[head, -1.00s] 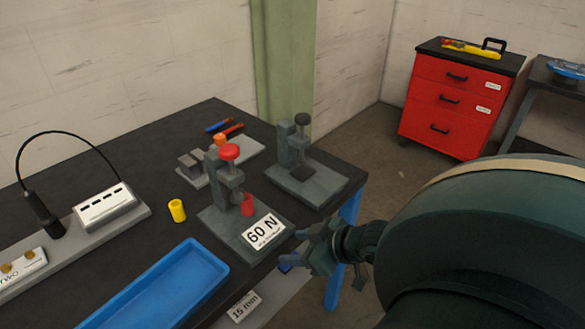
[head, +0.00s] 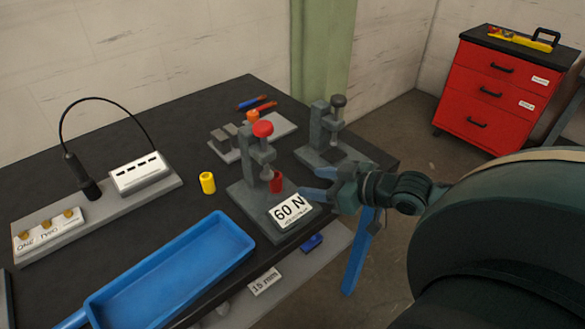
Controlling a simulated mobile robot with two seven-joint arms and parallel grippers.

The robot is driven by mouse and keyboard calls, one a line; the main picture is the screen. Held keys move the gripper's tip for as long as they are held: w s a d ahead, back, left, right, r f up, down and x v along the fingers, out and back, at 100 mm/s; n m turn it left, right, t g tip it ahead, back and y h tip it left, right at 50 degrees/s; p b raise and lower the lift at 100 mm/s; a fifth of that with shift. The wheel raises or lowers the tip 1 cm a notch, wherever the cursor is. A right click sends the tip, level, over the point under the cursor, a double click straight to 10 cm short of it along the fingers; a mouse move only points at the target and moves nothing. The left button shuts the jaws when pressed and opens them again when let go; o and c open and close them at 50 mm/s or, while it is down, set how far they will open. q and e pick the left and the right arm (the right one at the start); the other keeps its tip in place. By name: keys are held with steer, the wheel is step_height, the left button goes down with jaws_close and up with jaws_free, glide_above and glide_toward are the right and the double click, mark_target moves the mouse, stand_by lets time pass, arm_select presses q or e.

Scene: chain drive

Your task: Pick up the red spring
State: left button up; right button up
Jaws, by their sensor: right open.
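The red spring (head: 275,182) stands upright in the grey press (head: 259,209) with the red knob, behind the "60 N" card (head: 290,210). My right gripper (head: 318,183) is open, with its fingers pointing left toward the press. It is to the right of the red spring, with a gap between them, and holds nothing. My left gripper does not show.
A yellow cylinder (head: 208,183) stands left of the press. A blue tray (head: 172,268) lies in front. A second press (head: 330,140) with a dark knob stands behind the gripper. A grey base with a lamp (head: 95,220) is at the left.

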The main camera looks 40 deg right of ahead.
mark_target(281, 178)
steer(key=b+x, duration=0.1)
steer(key=x, duration=1.1)
steer(key=shift+w+a+f, duration=0.1)
steer(key=shift+a, duration=0.05)
steer(key=c, duration=1)
